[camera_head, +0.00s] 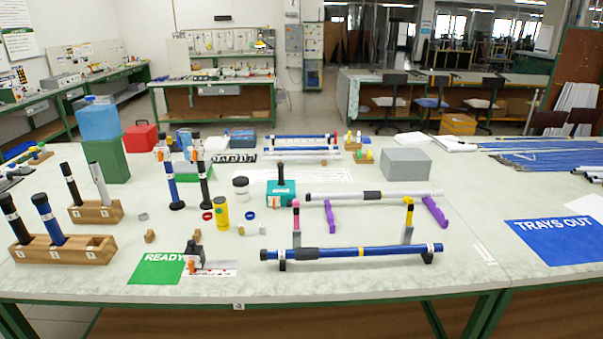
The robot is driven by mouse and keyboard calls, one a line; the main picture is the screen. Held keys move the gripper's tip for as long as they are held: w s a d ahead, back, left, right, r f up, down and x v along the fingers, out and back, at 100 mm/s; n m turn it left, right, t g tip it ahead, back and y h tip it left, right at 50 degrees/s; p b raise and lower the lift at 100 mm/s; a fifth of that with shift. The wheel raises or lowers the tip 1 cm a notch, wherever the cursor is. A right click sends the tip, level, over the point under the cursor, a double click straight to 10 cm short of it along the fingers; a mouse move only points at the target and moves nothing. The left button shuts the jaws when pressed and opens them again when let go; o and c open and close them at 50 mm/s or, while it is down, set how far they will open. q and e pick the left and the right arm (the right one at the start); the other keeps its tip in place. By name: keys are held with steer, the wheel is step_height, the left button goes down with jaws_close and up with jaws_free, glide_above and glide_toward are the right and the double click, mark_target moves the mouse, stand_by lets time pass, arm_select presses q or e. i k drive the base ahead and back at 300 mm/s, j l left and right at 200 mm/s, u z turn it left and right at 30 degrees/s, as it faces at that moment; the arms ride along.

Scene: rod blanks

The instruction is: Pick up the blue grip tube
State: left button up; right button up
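Several blue tubes are in view, and I cannot tell which one the task means. A short blue tube with a black top (48,219) leans in the middle slot of the front wooden rack (85,250) at the left. Another blue tube with a black end (171,182) stands upright on a dark foot behind it. A long blue rod with black grip parts (345,253) lies level on low black supports at the front middle. Neither of my grippers is in view.
A black tube (12,216) shares the front rack. A second rack (100,213) holds a black and a grey tube. A green READY mat (158,268), a yellow cylinder (221,213) and a silver rod (400,194) lie nearby.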

mark_target(334, 253)
steer(key=i+j+z, duration=0.35)
steer(key=i, duration=0.15)
steer(key=i+j+z, duration=0.35)
steer(key=i, duration=0.1)
